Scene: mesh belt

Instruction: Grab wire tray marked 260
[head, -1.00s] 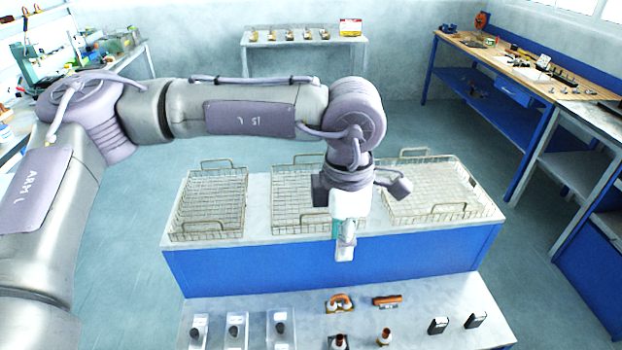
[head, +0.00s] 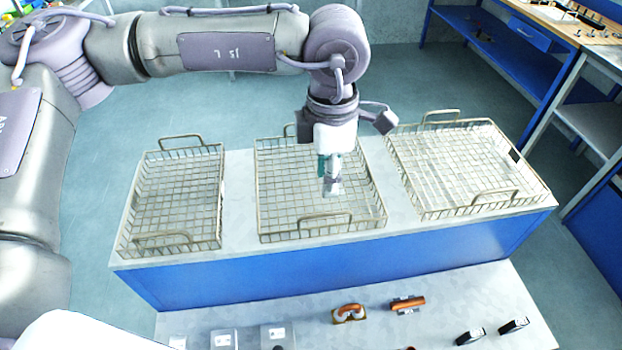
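Three wire trays with looped end handles stand in a row on a blue-sided bench: a left tray (head: 177,195), a middle tray (head: 290,190) and a wide right tray (head: 455,165). A small black tag (head: 515,155) shows on the right tray's right side. No number is legible on any tray, so I cannot tell which is 260. My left gripper (head: 331,185) points down and appears over the middle tray, hiding part of its mesh and rear side. It holds nothing visible; its finger gap is unclear. My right gripper is not in view.
The pale bench top (head: 238,190) has narrow bare strips between the trays. A lower front shelf (head: 300,305) carries an orange-handled piece (head: 348,313), an orange bar (head: 407,304) and black blocks (head: 513,325). A blue workbench (head: 500,75) stands back right. Floor left of the bench is clear.

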